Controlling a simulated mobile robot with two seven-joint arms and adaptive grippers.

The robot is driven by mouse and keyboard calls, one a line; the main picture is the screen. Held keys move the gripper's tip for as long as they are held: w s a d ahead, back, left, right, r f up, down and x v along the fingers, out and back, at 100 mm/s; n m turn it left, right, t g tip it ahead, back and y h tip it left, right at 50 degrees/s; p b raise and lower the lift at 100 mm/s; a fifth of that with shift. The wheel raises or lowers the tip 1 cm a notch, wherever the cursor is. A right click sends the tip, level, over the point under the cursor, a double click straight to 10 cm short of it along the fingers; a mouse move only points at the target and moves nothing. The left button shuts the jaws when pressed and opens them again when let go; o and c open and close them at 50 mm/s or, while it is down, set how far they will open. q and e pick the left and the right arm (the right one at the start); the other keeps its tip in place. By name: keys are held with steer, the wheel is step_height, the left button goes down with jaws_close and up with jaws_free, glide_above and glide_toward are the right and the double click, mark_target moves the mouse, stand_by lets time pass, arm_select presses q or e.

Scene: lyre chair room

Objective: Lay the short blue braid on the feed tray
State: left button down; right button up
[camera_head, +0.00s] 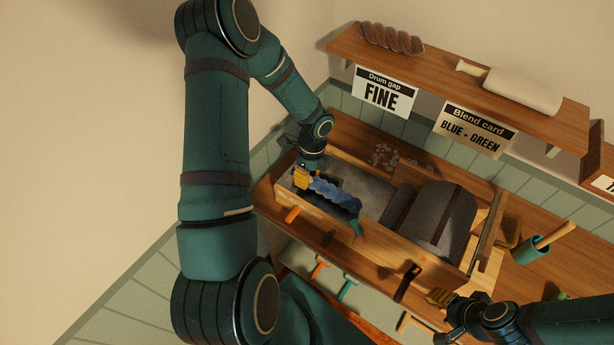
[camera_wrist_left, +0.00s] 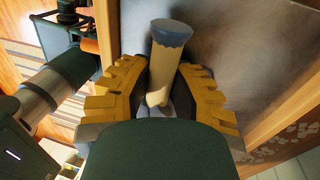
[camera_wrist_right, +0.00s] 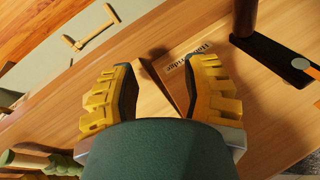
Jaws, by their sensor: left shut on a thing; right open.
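The short blue braid (camera_head: 335,193) lies along the left part of the drum machine, over the grey feed tray (camera_head: 374,205). My left gripper (camera_head: 303,180) is at the braid's left end. In the left wrist view, the gripper (camera_wrist_left: 158,100) is shut on a pale tan stub (camera_wrist_left: 160,72) with a blue-grey end, which looks like the braid's end. The grey tray surface (camera_wrist_left: 222,50) is close behind it. I cannot tell whether the braid touches the tray. My right gripper (camera_head: 455,303) is open and empty at the bench front; its fingers (camera_wrist_right: 155,95) show apart.
The large grey drum (camera_head: 440,218) stands right of the tray, within wooden side rails. A shelf (camera_head: 455,85) above holds a dark braid (camera_head: 392,38) and a pale roll (camera_head: 522,90). A green cup (camera_head: 532,250) with a wooden handle stands at right. Coloured handles (camera_head: 318,268) hang at the front.

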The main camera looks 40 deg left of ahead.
arm_select(q)
steer(key=shift+f, duration=0.1)
steer(key=c, duration=0.9)
jaws_free()
steer(key=shift+o, duration=0.2)
steer(key=v, duration=1.2)
steer(key=shift+s, duration=0.15)
arm_select(e)
steer(key=shift+s+f, duration=0.1)
